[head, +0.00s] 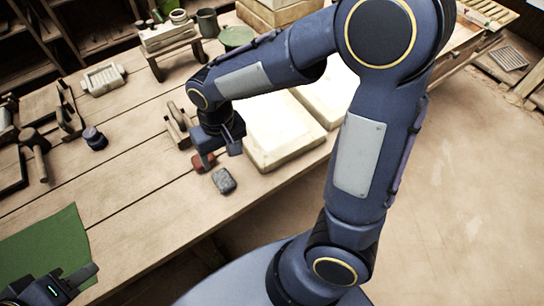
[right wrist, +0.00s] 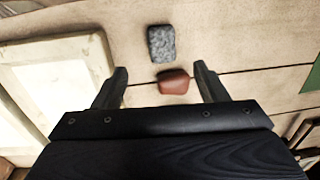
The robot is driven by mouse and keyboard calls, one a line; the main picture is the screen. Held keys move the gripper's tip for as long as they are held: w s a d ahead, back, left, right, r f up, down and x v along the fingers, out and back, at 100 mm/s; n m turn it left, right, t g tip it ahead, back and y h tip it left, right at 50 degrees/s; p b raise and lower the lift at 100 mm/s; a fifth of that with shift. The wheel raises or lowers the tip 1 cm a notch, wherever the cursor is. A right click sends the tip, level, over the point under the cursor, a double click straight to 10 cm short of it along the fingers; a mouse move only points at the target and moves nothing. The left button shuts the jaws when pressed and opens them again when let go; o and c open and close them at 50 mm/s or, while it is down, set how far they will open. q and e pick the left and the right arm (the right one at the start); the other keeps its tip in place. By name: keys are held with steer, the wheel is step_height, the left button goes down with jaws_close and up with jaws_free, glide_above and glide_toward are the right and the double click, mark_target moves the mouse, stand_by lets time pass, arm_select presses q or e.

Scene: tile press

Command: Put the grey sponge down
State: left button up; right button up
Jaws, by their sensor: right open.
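The grey sponge (head: 223,180) is a small speckled block lying on the wooden table near its front edge. It also shows in the right wrist view (right wrist: 161,43), beyond the fingertips and touching neither. My right gripper (head: 221,156) is open and empty above the table, just behind the sponge in the head view; its spread fingers show in the right wrist view (right wrist: 162,80). A red-brown block (right wrist: 173,82) lies on the table between the finger lines, next to the sponge; it also shows in the head view (head: 203,162). My left gripper (head: 70,287) is at the lower left, partly cut off.
A pale slab (head: 280,140) lies right of my right gripper. A green mat (head: 45,250) covers the near left of the table. Wooden tools, a dark knob (head: 95,138) and a small bench (head: 170,38) stand further back. The table between mat and sponge is clear.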

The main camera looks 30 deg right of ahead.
steer(key=s+d+r+m+t+y, duration=0.1)
steer(key=s+d+r+t, duration=0.1)
steer(key=s+d+r, duration=0.2)
steer(key=s+d+r+t+y, duration=0.2)
steer(key=s+d+r+t, duration=0.1)
steer(key=s, duration=0.7)
steer(key=shift+s+d+r+m, duration=0.4)
steer(key=shift+d+r, duration=0.1)
steer(key=shift+r, duration=0.25)
steer(key=shift+r+p, duration=0.75)
steer(key=shift+r, duration=0.05)
